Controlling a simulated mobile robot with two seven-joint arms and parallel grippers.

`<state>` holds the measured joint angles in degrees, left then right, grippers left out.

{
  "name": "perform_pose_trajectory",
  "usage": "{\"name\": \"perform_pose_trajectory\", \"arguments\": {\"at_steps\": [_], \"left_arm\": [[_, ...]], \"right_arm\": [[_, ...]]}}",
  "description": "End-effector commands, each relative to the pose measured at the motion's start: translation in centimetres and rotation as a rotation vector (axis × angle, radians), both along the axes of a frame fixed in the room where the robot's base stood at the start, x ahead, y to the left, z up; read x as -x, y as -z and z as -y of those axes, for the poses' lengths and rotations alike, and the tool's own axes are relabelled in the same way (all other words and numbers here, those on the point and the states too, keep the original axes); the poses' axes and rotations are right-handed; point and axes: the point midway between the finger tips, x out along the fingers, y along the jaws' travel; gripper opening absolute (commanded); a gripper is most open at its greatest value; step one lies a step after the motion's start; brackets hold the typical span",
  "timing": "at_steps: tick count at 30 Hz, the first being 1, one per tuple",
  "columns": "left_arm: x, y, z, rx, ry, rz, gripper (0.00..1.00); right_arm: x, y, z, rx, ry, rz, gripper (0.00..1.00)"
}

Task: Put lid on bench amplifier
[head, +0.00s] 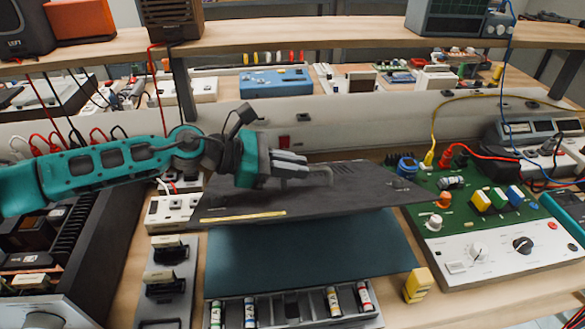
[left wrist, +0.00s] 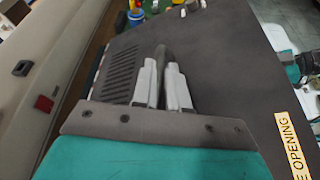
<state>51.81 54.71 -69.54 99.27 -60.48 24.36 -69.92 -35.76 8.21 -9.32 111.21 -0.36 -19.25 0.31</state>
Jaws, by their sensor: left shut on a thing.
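My left gripper (head: 305,168) is shut on the handle (head: 320,178) of a flat dark grey lid. The lid (head: 265,200) is held in the air, slightly tilted, above a dark teal mat. In the left wrist view, the fingers (left wrist: 163,85) grip the handle on the lid (left wrist: 225,70). The open black chassis (head: 112,230) at left looks like the bench amplifier, apart from the lid. A teal and grey part at the wrist view's right edge may be my right arm; its jaws are unclear.
The teal mat (head: 300,255) lies in front, beside a parts tray (head: 295,311) with small cylinders. A green circuit board unit (head: 480,215) with knobs and cables stands right. A yellow block (head: 417,285) is beside the tray. A wooden shelf (head: 330,31) crosses above.

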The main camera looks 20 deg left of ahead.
Motion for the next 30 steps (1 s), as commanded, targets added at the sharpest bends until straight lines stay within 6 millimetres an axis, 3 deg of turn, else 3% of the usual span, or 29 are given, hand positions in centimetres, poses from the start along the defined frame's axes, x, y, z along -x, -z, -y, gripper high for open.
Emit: {"name": "perform_pose_trajectory", "arguments": {"at_steps": [18, 30], "left_arm": [[-0.1, -3.8, 0.0, 0.003, 0.0, 0.008, 0.0], [-0.1, -4.8, 0.0, 0.002, -0.001, 0.006, 0.0]], "right_arm": [[0.0, 0.1, 0.0, 0.0, 0.0, -0.001, 0.43], [0.1, 0.2, 0.0, 0.0, 0.001, -0.002, 0.43]]}}
